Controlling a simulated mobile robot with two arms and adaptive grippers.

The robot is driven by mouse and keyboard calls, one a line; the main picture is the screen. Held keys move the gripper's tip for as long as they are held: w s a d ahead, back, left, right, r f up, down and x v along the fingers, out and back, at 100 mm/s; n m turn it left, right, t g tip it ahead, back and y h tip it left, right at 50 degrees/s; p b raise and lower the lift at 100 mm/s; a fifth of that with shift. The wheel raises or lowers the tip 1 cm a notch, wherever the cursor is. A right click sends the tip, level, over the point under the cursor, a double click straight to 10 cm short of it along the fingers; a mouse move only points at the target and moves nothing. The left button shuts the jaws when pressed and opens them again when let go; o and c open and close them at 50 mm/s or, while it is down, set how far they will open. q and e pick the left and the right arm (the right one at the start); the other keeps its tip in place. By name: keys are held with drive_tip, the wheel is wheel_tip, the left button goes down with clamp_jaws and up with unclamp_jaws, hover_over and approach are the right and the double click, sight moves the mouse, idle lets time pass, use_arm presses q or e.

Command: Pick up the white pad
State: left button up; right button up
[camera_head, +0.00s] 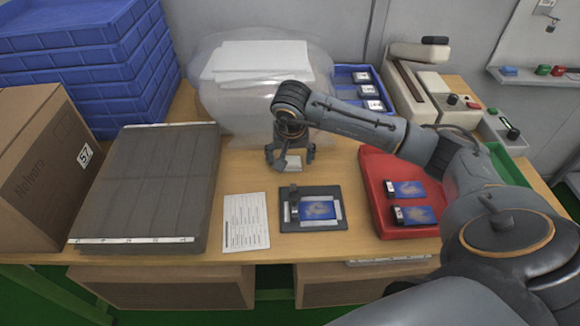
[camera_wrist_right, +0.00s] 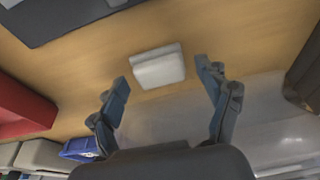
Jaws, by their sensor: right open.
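The white pad (camera_wrist_right: 158,67) is a small pale block on the wooden table. In the right wrist view it sits just beyond the fingertips, roughly centred between them. In the head view the pad (camera_head: 291,163) shows under my right gripper (camera_head: 290,160), partly hidden by its fingers. My right gripper is open and empty, pointing down, with a finger on each side of the pad. It also shows in the right wrist view (camera_wrist_right: 163,72). I cannot tell the exact height of the fingertips above the table. My left gripper is not in view.
A clear bag with white sheets (camera_head: 260,62) stands behind the gripper. A dark fixture (camera_head: 337,221) and a paper sheet (camera_head: 246,222) lie in front. A red tray (camera_head: 375,165) is right, a blue bin (camera_head: 352,70) behind, and a grey flat stack (camera_head: 150,180) left.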

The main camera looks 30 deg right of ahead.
sight(290, 157)
drive_tip(key=shift+r, duration=0.1)
drive_tip(key=c, duration=1.1)
drive_tip(key=shift+c, duration=0.2)
drive_tip(key=shift+r+p, duration=0.35)
drive_tip(key=shift+r, duration=0.15)
wheel_tip(290, 157, up, 3)
drive_tip(key=shift+f+p, duration=0.2)
drive_tip(key=shift+p, duration=0.65)
drive_tip(key=s+r+p, duration=0.3)
drive_tip(key=s+r, duration=0.6)
drive_tip(key=s, duration=0.5)
drive_tip(key=shift+d+r, duration=0.2)
drive_tip(key=shift+d, duration=0.1)
